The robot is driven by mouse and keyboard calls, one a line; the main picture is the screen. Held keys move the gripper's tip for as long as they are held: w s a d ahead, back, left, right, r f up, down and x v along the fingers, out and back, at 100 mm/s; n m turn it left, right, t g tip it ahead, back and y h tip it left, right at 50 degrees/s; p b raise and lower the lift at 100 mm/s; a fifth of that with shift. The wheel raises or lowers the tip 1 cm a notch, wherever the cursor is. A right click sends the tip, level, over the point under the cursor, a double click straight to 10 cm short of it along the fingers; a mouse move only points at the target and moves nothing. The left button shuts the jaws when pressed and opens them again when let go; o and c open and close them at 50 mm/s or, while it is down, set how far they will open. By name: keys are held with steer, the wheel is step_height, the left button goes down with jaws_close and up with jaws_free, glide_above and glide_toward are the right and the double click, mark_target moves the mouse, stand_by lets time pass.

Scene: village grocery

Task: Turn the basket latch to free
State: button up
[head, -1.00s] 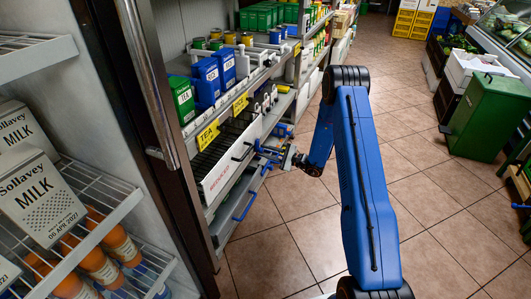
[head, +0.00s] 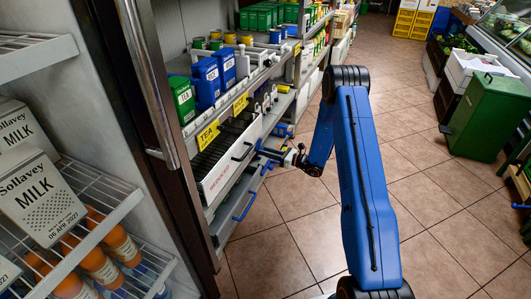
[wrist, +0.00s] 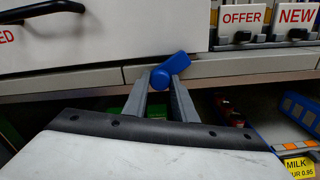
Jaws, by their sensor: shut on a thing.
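The latch (wrist: 168,70) is a blue round knob with a short lever, in the middle of the wrist view. Its lever slants up and to the right, in front of a pale grey rail. My gripper (wrist: 160,84) has its two grey fingers closed on either side of the knob. In the head view my gripper (head: 289,156) is beside the lower shelf unit, at the end of my blue arm. The latch is too small to make out there.
A white drawer front (head: 218,178) with a black handle is left of my gripper. A blue handle (head: 244,207) sits lower down. OFFER (wrist: 241,18) and NEW (wrist: 296,17) tags stand at upper right in the wrist view. Tiled floor (head: 300,240) is clear.

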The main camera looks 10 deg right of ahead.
steer(key=m, duration=0.6)
steer(key=shift+f, duration=0.1)
steer(key=shift+d, duration=0.1)
stand_by(0.4)
steer(key=o, duration=1)
steer(key=shift+o, duration=0.2)
steer(key=v, duration=1.7)
steer(key=shift+s+d, duration=0.15)
steer(key=shift+s, duration=0.05)
